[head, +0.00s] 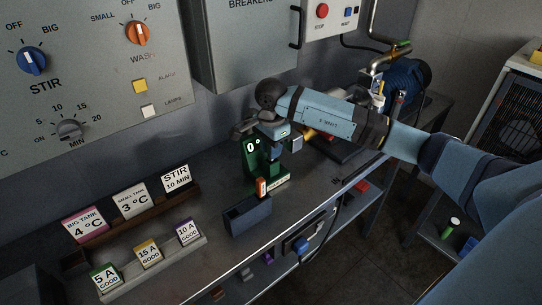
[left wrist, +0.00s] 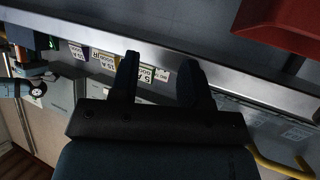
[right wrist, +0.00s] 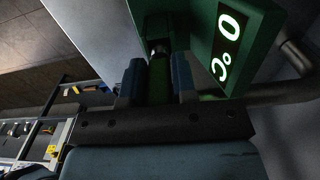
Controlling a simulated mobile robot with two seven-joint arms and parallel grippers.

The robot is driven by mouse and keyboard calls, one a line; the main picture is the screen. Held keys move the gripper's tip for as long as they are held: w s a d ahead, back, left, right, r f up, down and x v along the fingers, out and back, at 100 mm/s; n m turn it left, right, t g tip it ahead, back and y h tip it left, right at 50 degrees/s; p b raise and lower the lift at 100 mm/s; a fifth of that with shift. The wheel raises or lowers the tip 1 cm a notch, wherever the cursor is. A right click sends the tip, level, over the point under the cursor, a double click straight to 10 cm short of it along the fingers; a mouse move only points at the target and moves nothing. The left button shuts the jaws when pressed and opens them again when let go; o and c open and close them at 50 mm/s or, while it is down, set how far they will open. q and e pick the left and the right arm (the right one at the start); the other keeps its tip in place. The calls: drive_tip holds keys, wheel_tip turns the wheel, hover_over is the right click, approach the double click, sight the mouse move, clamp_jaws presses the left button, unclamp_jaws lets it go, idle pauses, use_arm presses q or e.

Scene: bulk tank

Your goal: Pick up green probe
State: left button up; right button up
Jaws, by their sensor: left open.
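The green probe (right wrist: 159,78) shows in the right wrist view as a dark green shaft between the fingers of my right gripper (right wrist: 158,65). The fingers press close on both of its sides. Its top sits beside the green reader (right wrist: 255,45) with a lit 0 °C display. In the head view the green reader (head: 249,160) stands on the bench, and my right gripper (head: 277,133) is over it, hiding the probe. My left gripper (left wrist: 158,68) is open and empty in the left wrist view, and is out of the head view.
A dark blue open box (head: 248,215) stands in front of the reader. Label cards stand in a rack (head: 180,197) and a lower rack (head: 190,248) to the left. A blue motor (head: 408,78) and pipes are at the back right. A red object (left wrist: 285,28) shows near my left gripper.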

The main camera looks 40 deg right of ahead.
clamp_jaws()
drive_tip(key=shift+r, duration=0.1)
wheel_tip(320, 180, up, 20)
drive_tip(key=p, duration=0.2)
drive_tip(key=shift+p, duration=0.3)
